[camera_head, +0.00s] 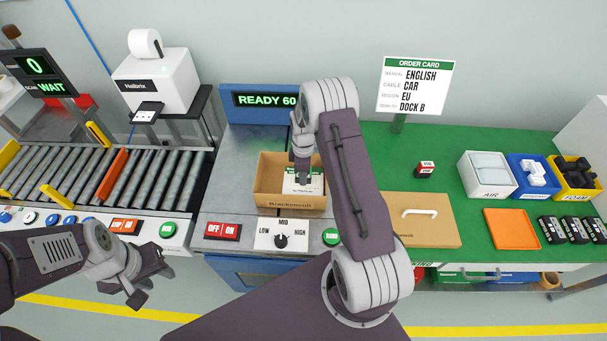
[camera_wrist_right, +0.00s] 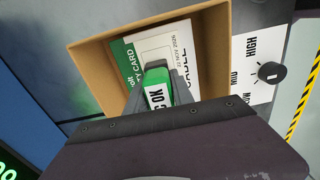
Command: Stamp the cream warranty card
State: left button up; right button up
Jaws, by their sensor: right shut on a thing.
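The cream card (camera_wrist_right: 145,45), with a green header strip ending in "CARD", lies inside the open cardboard box (camera_head: 265,188). A date reading "NOV 2026" and larger print show on the pale paper. My right gripper (camera_head: 302,177) is over the box, pointing down, shut on a green stamp (camera_wrist_right: 158,82) with a white label reading "OK". The stamp and fingers cover part of the card; I cannot tell whether the stamp touches it. My left gripper (camera_head: 152,279) is open and empty at the lower left, away from the box.
The box stands on a grey bench with OFF/ON buttons (camera_head: 222,231) and a dial (camera_head: 281,241) in front. A display (camera_head: 265,100) reads "READY 60". A roller conveyor (camera_head: 80,180) is left. The green table holds a brown lidded box (camera_head: 445,225), an orange tray (camera_head: 511,228) and bins.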

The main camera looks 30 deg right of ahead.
jog(key=shift+s, duration=0.1)
dwell(0.3)
notch_tip(320, 180, up, 7)
jog(key=p, duration=0.6)
dwell(0.3)
